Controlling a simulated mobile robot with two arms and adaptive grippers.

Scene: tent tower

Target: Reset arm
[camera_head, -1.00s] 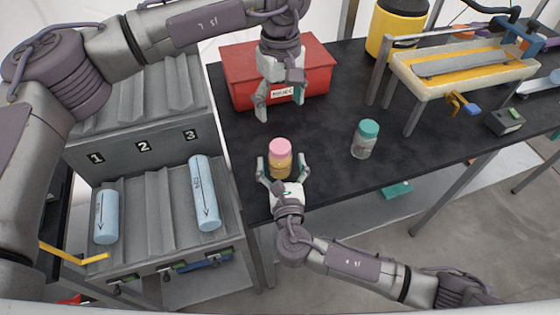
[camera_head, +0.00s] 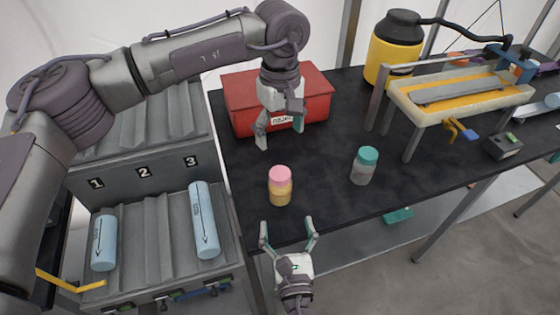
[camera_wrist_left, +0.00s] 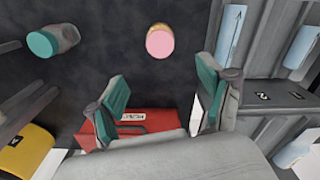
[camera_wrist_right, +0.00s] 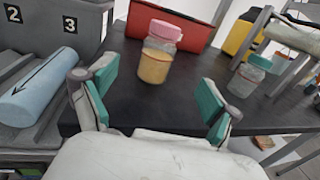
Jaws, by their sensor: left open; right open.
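My left gripper (camera_head: 279,132) hangs open and empty in front of the red box (camera_head: 318,98) at the back of the black table. My right gripper (camera_head: 288,232) is open and empty at the table's front edge, short of the pink-lidded jar (camera_head: 280,187). That jar stands upright with yellowish contents, and also shows between the right fingers' directions in the right wrist view (camera_wrist_right: 158,55). In the left wrist view its pink lid (camera_wrist_left: 160,42) is seen from above. Neither gripper touches the jar.
A teal-lidded jar (camera_head: 364,167) stands right of the pink-lidded one. A numbered grey rack (camera_head: 150,225) with two blue cylinders (camera_head: 203,220) is at left. A yellow container (camera_head: 392,50) and a raised bench-like device (camera_head: 460,92) stand at the back right.

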